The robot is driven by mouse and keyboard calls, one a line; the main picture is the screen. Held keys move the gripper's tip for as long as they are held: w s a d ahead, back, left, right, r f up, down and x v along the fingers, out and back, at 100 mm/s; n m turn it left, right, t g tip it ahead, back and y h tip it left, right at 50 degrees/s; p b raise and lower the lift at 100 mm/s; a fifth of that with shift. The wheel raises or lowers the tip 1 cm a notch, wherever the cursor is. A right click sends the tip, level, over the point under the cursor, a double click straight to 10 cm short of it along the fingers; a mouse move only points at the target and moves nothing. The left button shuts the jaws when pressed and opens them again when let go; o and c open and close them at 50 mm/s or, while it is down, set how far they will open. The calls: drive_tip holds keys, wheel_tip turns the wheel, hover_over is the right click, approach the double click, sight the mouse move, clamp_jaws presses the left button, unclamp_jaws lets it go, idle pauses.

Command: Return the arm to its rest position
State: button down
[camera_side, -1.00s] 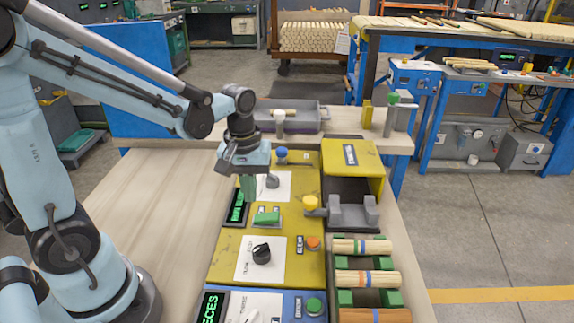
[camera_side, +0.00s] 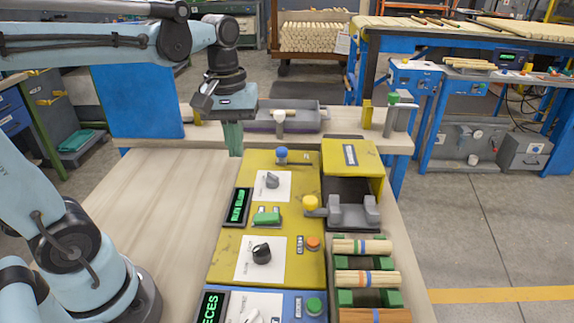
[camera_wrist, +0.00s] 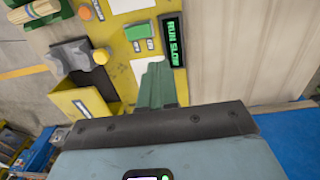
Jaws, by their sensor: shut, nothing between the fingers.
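My gripper (camera_side: 233,140) is shut and empty, with its green fingers pointing down. In the side view it hangs above the back of the wooden table (camera_side: 150,190), at the back left corner of the yellow control panel (camera_side: 225,258). In the wrist view the green fingers (camera_wrist: 157,85) stand in front of the panel, close to the display reading RUN SLOW (camera_wrist: 172,40). My arm reaches over the table from the left, with its forearm raised and roughly level.
The panel carries a blue knob (camera_side: 282,153), a green switch (camera_side: 266,217) and a black dial (camera_side: 261,253). A grey fixture (camera_side: 350,212) and racks of striped wooden pieces (camera_side: 362,246) stand to its right. A grey tray (camera_side: 310,117) lies behind. The table's left part is clear.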

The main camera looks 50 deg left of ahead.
sight(259, 217)
idle(0.3)
